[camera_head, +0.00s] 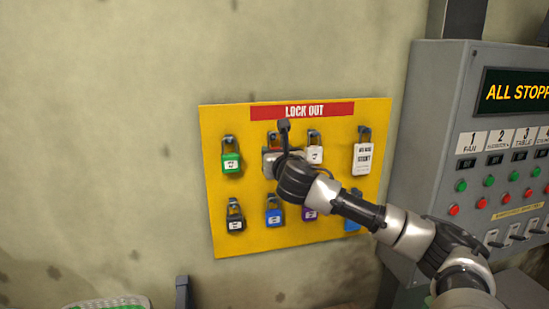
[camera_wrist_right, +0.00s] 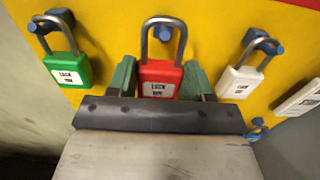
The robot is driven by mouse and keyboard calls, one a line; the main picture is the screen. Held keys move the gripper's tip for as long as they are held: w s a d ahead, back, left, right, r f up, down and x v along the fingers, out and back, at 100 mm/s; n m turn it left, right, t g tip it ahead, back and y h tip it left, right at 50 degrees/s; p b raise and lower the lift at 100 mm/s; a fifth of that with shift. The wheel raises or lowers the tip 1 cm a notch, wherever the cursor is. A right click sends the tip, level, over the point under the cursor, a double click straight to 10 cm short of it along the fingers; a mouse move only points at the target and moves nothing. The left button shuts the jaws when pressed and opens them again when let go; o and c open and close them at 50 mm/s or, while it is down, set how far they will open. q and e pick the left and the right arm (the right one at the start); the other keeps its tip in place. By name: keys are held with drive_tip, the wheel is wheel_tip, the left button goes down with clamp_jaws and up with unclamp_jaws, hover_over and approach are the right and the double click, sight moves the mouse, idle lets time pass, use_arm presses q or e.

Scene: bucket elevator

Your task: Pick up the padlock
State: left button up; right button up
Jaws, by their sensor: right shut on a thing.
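A red padlock (camera_wrist_right: 160,72) with a grey shackle is in the middle of the right wrist view. A blue peg (camera_wrist_right: 163,33) shows inside its shackle. My right gripper (camera_wrist_right: 160,80) has its two green fingers on either side of the red body and is shut on it. In the head view my right gripper (camera_head: 283,160) is at the upper row of the yellow board and mostly hides the red padlock. My left gripper is not in view.
The yellow lock-out board (camera_head: 300,245) holds a green padlock (camera_head: 231,162), a white one (camera_head: 315,155), a black one (camera_head: 235,220), a blue one (camera_head: 273,215), a purple one (camera_head: 309,213) and a white tag (camera_head: 362,158). A grey control panel (camera_head: 425,130) stands right.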

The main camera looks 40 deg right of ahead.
drive_tip(key=b+v, duration=0.5)
drive_tip(key=v, duration=1)
drive_tip(key=w+a+f+n+t+y+b, duration=0.1)
drive_tip(key=a+f+n+y, duration=0.15)
drive_tip(key=a+f, duration=0.45)
drive_tip(key=w+a+f+n+t+y, duration=0.15)
drive_tip(key=a+f+y, duration=0.25)
drive_tip(key=f, duration=0.7)
drive_tip(key=s+a+f+n+y, duration=0.1)
drive_tip(key=s+a+f+y, duration=0.1)
drive_tip(key=s+a+f, duration=0.8)
wheel_tip(320, 180, down, 4)
drive_tip(key=a+b, duration=0.1)
drive_tip(key=a, duration=0.1)
drive_tip(key=shift+a+n, duration=0.3)
drive_tip(key=shift+n, duration=0.1)
drive_tip(key=shift+d+f, duration=0.1)
drive_tip(key=shift+f, duration=0.05)
